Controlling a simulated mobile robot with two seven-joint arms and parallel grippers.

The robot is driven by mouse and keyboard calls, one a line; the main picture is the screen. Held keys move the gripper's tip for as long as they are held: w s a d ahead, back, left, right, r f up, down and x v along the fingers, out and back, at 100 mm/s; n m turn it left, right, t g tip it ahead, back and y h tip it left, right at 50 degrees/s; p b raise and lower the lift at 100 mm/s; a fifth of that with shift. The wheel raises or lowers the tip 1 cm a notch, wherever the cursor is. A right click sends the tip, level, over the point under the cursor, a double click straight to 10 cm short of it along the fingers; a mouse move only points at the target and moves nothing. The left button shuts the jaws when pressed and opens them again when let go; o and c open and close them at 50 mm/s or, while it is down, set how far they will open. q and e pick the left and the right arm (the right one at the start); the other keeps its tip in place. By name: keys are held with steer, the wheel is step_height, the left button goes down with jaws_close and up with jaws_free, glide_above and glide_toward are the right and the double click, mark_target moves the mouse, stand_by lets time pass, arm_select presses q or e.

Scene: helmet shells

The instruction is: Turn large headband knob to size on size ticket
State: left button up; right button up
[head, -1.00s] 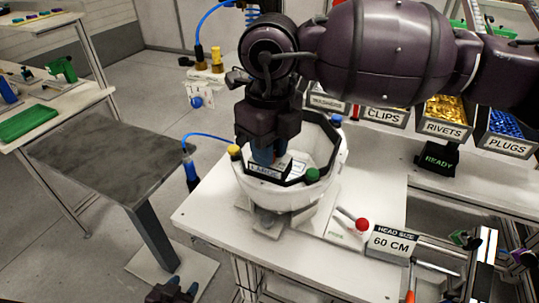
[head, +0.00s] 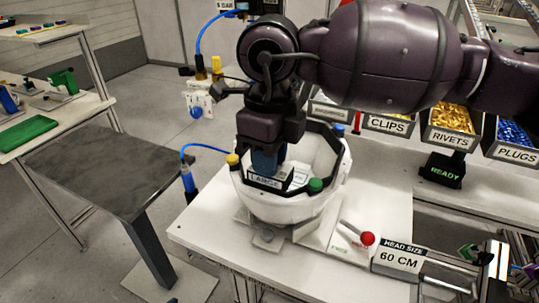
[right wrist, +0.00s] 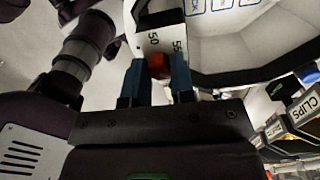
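The white helmet shell (head: 285,208) sits open side up on a stand on the white table. A plate marked LARGE (head: 264,181) shows inside it. My right gripper (head: 266,165) points down into the shell. In the right wrist view its two blue fingertips (right wrist: 158,80) close on a small orange-red knob (right wrist: 158,66), beside a white scale (right wrist: 160,35) reading 50 and 55. Most of the knob is hidden between the fingers. The size ticket (head: 399,257) reads HEAD SIZE 60 CM. Only a blue tip of my left gripper (head: 172,300) shows at the bottom edge.
A red-ended lever (head: 367,238) lies between shell and ticket. Yellow (head: 233,160), green (head: 315,185) and blue knobs stand on the shell's rim. Labelled bins (head: 450,128) and a READY sign (head: 442,170) stand behind at right. A grey table (head: 100,165) is at left.

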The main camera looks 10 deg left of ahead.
steer(key=o, duration=0.5)
steer(key=shift+c, duration=0.2)
step_height(320, 180, up, 11)
stand_by(0.3)
steer(key=shift+f, duration=0.15)
